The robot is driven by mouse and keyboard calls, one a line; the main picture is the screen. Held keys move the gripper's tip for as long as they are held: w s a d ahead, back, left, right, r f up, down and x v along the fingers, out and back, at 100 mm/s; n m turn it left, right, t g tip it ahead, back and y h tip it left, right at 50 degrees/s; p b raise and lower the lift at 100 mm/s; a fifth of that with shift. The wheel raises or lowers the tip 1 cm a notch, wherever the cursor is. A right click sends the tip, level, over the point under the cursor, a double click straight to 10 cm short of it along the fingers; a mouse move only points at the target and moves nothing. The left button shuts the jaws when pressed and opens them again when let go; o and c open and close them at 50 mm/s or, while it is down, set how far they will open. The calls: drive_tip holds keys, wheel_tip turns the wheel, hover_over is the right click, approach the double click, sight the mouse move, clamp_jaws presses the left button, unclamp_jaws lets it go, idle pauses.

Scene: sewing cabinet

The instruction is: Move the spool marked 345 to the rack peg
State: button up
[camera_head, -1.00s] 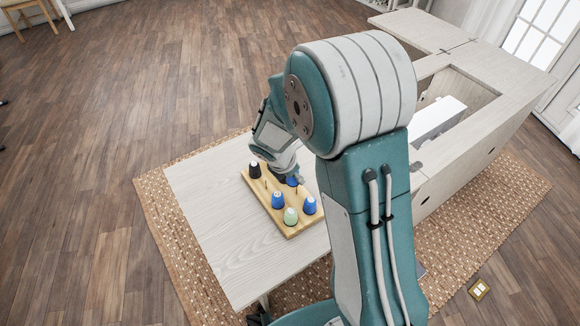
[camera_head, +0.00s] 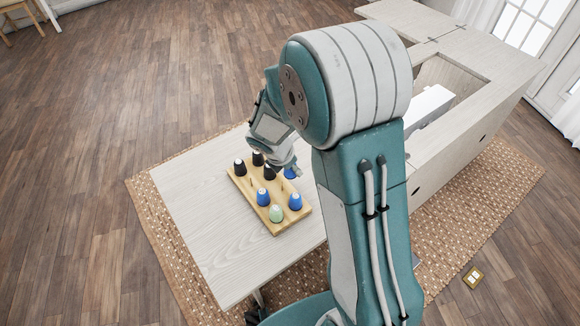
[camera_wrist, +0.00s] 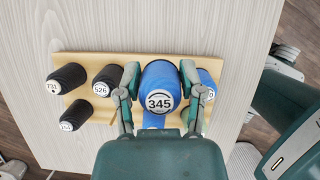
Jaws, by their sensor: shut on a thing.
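The blue spool marked 345 (camera_wrist: 160,82) is between the two fingers of my gripper (camera_wrist: 160,74) in the wrist view, its label facing the camera. My gripper is shut on it and holds it over the wooden rack (camera_wrist: 88,62). In the head view the held spool (camera_head: 290,173) shows partly, below my gripper (camera_head: 286,167), near the rack's (camera_head: 244,192) upper right edge. A thin bare peg (camera_head: 252,185) stands among the spools on the rack. My gripper and the held spool hide part of the rack in the wrist view.
Other spools stand on the rack: black ones marked 731 (camera_wrist: 68,78) and 526 (camera_wrist: 107,80), another black one (camera_wrist: 77,113), blue ones (camera_head: 262,197) (camera_head: 295,201) and a pale green one (camera_head: 276,213). The pale tabletop (camera_head: 195,205) is clear left of the rack.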

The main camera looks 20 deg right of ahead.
drive_tip(key=shift+a, duration=1.15)
drive_tip(key=shift+a, duration=0.8)
drive_tip(key=shift+d, duration=0.1)
drive_tip(key=shift+d, duration=0.55)
drive_tip(key=shift+f, duration=2.35)
drive_tip(key=o, duration=0.9)
